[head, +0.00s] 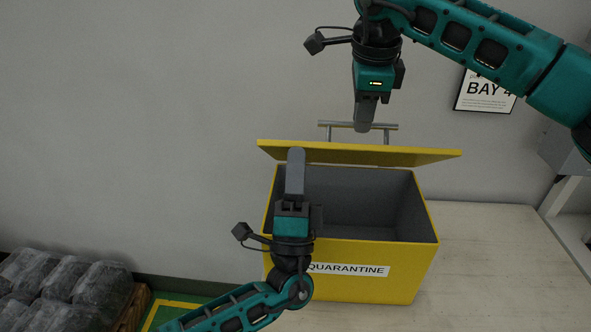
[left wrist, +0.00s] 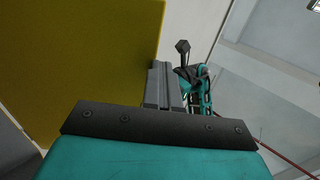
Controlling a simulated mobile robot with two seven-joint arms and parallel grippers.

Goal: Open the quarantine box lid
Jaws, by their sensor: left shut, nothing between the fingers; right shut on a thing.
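The yellow quarantine box (head: 350,285) stands on a pale table, its grey interior showing. Its yellow lid (head: 420,155) is raised at the back and seen almost edge-on. A grey metal handle (head: 386,127) shows behind the lid's top edge. My right gripper (head: 363,127) comes from above and is shut on the handle; the exact contact is hard to see. My left gripper (head: 296,153) is shut and empty, pointing up in front of the lid's left part. In the left wrist view its fingers (left wrist: 165,70) are beside the yellow lid (left wrist: 80,50); I cannot tell whether they touch.
The table (head: 490,270) is bare to the right of the box. Wrapped dark bundles (head: 60,285) sit at lower left. A plain wall with a BAY sign (head: 485,92) stands behind. A grey fixture (head: 568,150) is at the right edge.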

